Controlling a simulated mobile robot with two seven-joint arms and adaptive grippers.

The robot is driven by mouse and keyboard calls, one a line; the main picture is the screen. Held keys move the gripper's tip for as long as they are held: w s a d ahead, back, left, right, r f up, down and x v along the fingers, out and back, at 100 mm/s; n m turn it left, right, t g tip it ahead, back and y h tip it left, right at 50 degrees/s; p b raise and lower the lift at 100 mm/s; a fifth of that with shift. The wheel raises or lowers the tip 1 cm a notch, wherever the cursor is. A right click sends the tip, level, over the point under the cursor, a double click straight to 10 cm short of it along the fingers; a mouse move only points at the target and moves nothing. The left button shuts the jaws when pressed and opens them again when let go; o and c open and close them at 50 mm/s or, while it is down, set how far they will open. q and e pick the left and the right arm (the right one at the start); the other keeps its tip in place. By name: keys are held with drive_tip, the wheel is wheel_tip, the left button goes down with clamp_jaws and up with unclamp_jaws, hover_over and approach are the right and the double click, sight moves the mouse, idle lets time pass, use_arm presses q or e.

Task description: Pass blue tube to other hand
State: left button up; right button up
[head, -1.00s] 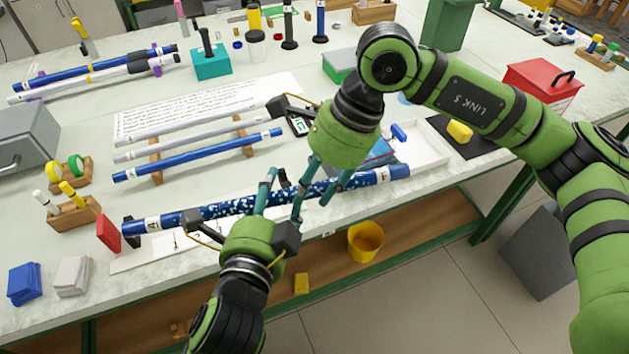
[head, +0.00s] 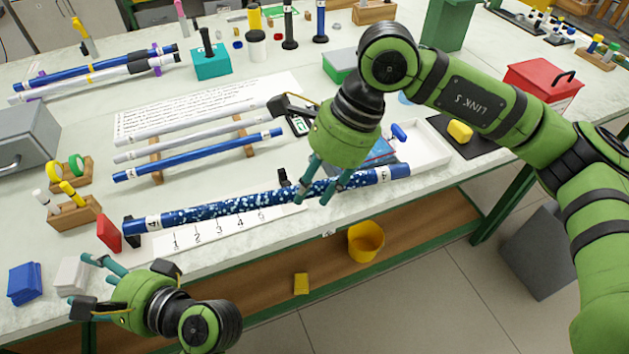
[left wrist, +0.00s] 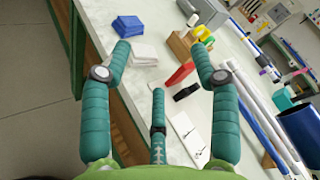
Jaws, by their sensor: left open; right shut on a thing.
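The blue tube (head: 236,203), speckled white along its middle with white labelled bands near its ends, lies slantwise across the front of the bench in the head view. My right gripper (head: 326,196) is shut on it right of its middle. My left gripper (head: 84,282) is open and empty at the front left, apart from the tube and close to the grey cloths. In the left wrist view the open fingers of my left gripper (left wrist: 160,62) frame the bench edge, with nothing between them.
A numbered white strip (head: 215,232) lies below the tube. Folded blue cloths (head: 24,283), grey cloths (head: 72,274) and a red block (head: 108,234) sit at the front left. More rods rest on wooden supports (head: 155,160) behind. A yellow bucket (head: 365,242) stands below the bench edge.

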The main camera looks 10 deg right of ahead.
use_arm(q)
drive_tip(key=w+d+f+m+t+h, duration=0.2)
drive_tip(key=d+f+m+h, duration=0.25)
drive_tip(key=d+f, duration=0.4)
drive_tip(key=w+d+f+m+t+h, duration=0.2)
drive_tip(key=d+f+m+h, duration=0.25)
drive_tip(key=f, duration=0.65)
drive_tip(key=s+f+n+g+h, duration=0.1)
drive_tip(key=s+f+g+h, duration=0.15)
drive_tip(key=f, duration=1.05)
drive_tip(key=s+a+f+n+g+h, duration=0.2)
drive_tip(key=s+f+n+g, duration=0.35)
drive_tip(key=s+f, duration=0.75)
drive_tip(key=s+a+f+n+g+h, duration=0.1)
drive_tip(key=s+a+f+n, duration=0.2)
drive_tip(key=s+f+n, duration=0.6)
drive_tip(key=s+n, duration=0.2)
drive_tip(key=s, duration=0.1)
drive_tip(key=shift+s+f+n+g, duration=0.15)
drive_tip(key=shift+s+n+g, duration=0.15)
drive_tip(key=shift+s+n, duration=0.05)
drive_tip(key=shift+a, duration=0.1)
